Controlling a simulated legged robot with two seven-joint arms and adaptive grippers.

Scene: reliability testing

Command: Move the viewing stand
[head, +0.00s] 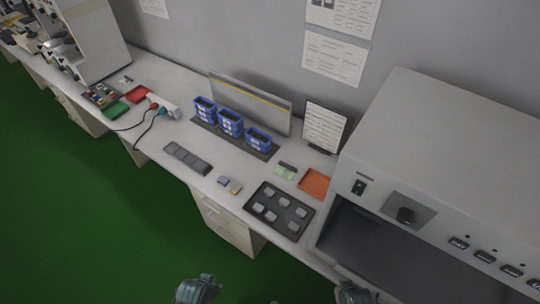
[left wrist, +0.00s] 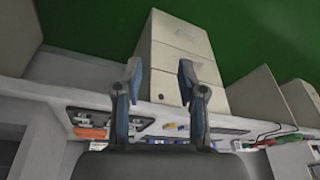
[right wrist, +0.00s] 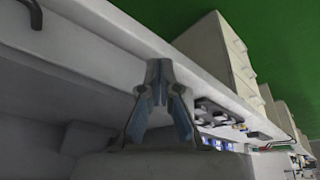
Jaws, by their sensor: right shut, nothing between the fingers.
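A dark-framed stand holding a printed sheet (head: 325,127) stands upright at the back of the bench, left of the large grey machine; it looks like the viewing stand, though I cannot be sure. My left gripper (left wrist: 159,80) is open and empty in the left wrist view, with the bench edge and drawers beyond it. My right gripper (right wrist: 158,72) is shut with nothing in it, close to the bench edge in the right wrist view. In the head view only parts of my arms show at the bottom edge, away from the stand.
A large grey machine (head: 450,150) fills the right. An orange tray (head: 314,183) and a black tray with several grey pieces (head: 252,207) lie before the stand. Blue bins (head: 230,122) and a grey panel (head: 250,98) stand left of it. Drawers (head: 227,226) are below.

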